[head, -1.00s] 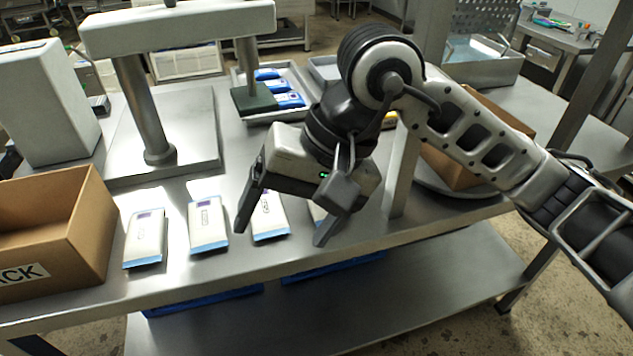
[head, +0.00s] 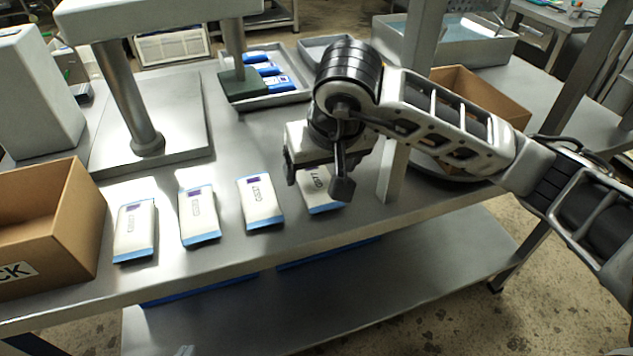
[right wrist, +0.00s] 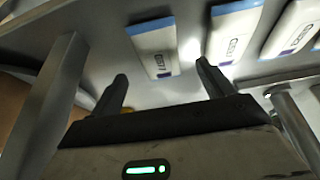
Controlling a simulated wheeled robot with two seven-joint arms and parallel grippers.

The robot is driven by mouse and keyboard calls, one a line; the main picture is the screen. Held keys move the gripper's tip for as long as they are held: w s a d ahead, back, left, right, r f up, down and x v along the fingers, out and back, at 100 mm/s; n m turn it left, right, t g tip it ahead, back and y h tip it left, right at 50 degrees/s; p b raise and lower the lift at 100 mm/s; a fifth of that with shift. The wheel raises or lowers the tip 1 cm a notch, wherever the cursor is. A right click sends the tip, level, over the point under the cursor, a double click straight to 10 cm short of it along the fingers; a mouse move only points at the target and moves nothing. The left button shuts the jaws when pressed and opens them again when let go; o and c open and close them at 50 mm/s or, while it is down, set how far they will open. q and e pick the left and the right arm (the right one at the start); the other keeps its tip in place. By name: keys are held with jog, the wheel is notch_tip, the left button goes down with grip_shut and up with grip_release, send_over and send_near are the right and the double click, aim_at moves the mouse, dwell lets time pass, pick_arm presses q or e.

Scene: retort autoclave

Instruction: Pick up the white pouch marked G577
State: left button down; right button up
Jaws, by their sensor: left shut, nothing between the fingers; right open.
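The white pouch marked G577 (head: 317,199) lies flat on the steel table, the rightmost in a row of similar pouches. It has a blue end toward the table's front edge. My right gripper (head: 316,181) is open above it and hides its far part in the head view. In the right wrist view the pouch (right wrist: 158,47) lies just beyond the two spread fingertips (right wrist: 160,78), roughly between them. I see no contact. My left gripper is not in view.
Similar pouches lie to its left, the nearest one (head: 261,203) a small gap away. A cardboard box (head: 85,225) stands at the left, and a steel post (head: 393,172) rises just right of the gripper. A tray (head: 303,94) with blue packs is behind.

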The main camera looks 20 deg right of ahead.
aim_at(317, 180)
jog(key=x, duration=0.4)
jog(key=shift+w+f+p, duration=0.2)
jog(key=shift+p, duration=0.15)
jog(key=shift+w+f, duration=0.15)
jog(key=shift+f, duration=0.1)
jog(key=c, duration=1.1)
pick_arm(q)
jog(key=shift+r, duration=0.1)
pick_arm(e)
jog(key=shift+r, duration=0.1)
